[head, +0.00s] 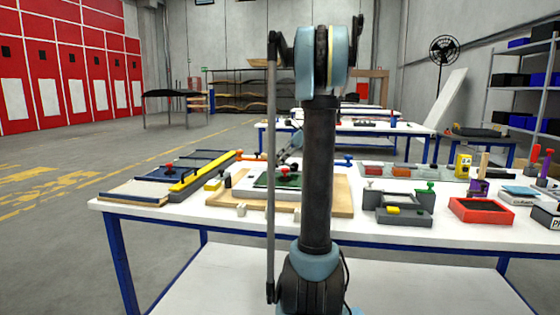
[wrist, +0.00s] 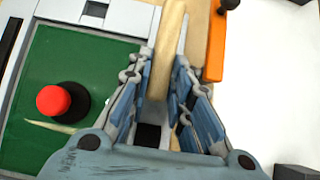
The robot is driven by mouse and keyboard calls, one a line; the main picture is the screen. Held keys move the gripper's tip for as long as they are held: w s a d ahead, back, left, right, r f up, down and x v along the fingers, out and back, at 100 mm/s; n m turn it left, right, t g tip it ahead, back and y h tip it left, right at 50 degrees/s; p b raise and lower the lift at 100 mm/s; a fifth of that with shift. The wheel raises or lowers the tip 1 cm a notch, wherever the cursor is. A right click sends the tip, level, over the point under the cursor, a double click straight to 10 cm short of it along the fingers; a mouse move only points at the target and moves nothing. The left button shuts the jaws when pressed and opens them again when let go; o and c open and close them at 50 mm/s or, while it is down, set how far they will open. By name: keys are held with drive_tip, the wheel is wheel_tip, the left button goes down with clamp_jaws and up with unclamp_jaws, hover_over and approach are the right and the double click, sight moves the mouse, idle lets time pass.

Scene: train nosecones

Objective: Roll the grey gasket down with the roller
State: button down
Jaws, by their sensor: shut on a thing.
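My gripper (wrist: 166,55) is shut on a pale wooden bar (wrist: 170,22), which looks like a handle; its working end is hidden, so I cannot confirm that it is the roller. In the head view my gripper (head: 290,150) is low over the work board, partly behind my arm. Beside it lies a green panel (wrist: 75,65) with a red knob (wrist: 53,99), framed by a light grey edge (wrist: 105,14). The panel also shows in the head view (head: 265,181). I cannot make out the grey gasket as a separate part.
An orange piece with a black knob (wrist: 216,50) is close to the right finger. A wooden board (head: 225,202) lies under the work. A yellow bar (head: 205,172) is to its left. A grey fixture (head: 400,214) and a red tray (head: 480,211) stand to the right.

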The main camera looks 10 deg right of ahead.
drive_tip(key=shift+s+d, duration=0.4)
drive_tip(key=shift+d, duration=0.55)
drive_tip(key=shift+s+d, duration=0.45)
drive_tip(key=shift+d, duration=0.55)
drive_tip(key=shift+s+d, duration=0.4)
drive_tip(key=shift+d, duration=0.55)
idle(4.1)
idle(0.3)
drive_tip(key=shift+r, duration=3.05)
